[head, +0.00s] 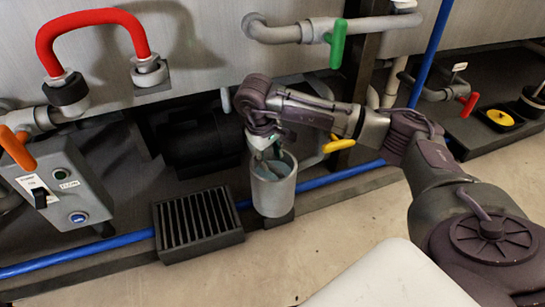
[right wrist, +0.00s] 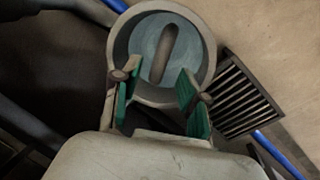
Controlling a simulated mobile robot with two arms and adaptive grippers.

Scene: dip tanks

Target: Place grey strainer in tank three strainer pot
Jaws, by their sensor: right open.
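A light grey cylindrical pot (head: 273,195) stands low in front of the tank, in the middle of the head view. In the right wrist view the pot's rim (right wrist: 206,45) is seen from above. Inside it lies a round blue-grey piece, which looks like the grey strainer (right wrist: 137,45), with a dark oblong handle or slot across its middle. My right gripper (head: 265,157) is over the pot's mouth, pointing down. Its green-padded fingers (right wrist: 155,88) are apart, with nothing between them, near the rim. I cannot tell whether they touch it. My left gripper is not in view.
A black slatted grate (head: 198,222) is left of the pot. A blue pipe (head: 130,242) runs along the floor behind it. A grey switch box (head: 65,190) stands at left. A yellow valve handle (head: 338,145) is close right of the gripper. The floor in front is clear.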

